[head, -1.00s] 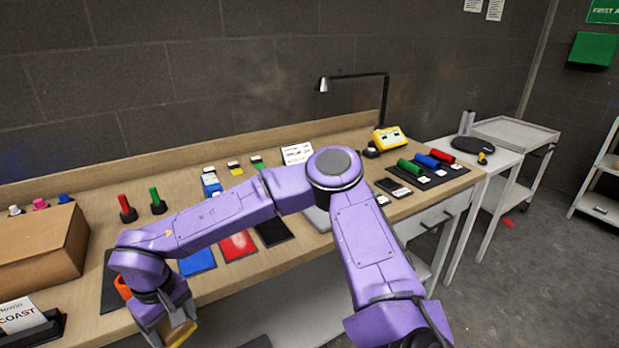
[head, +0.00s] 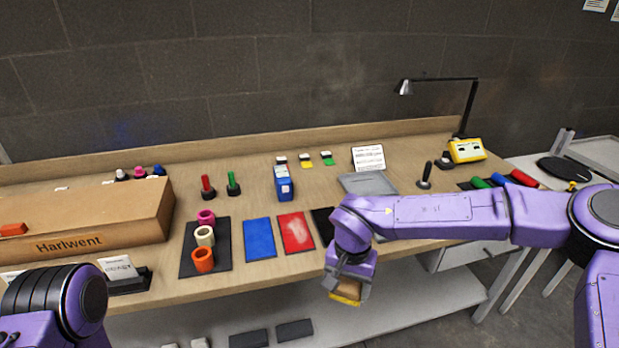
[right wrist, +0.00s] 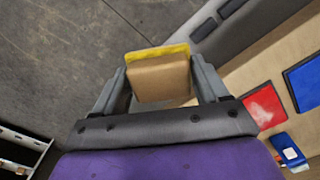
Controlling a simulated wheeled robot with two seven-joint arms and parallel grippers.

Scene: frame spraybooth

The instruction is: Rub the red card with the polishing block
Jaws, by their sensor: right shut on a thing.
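The red card (head: 296,233) lies flat on the workbench between a blue card and a black card. It has a pale smudged patch on its face, and it also shows in the right wrist view (right wrist: 263,106). My right gripper (head: 346,293) is shut on the polishing block (right wrist: 160,78), a tan block with a yellow layer at its far end. It holds the block out past the bench's front edge, to the right of the red card and apart from it. Part of my left arm shows at lower left; its gripper is out of frame.
The blue card (head: 259,239) and black card (head: 323,222) flank the red one. A dark mat (head: 222,262) holds pink, cream and orange rings. A blue bottle-like item (head: 284,184) stands behind the cards. A cardboard box (head: 90,222) fills the left side.

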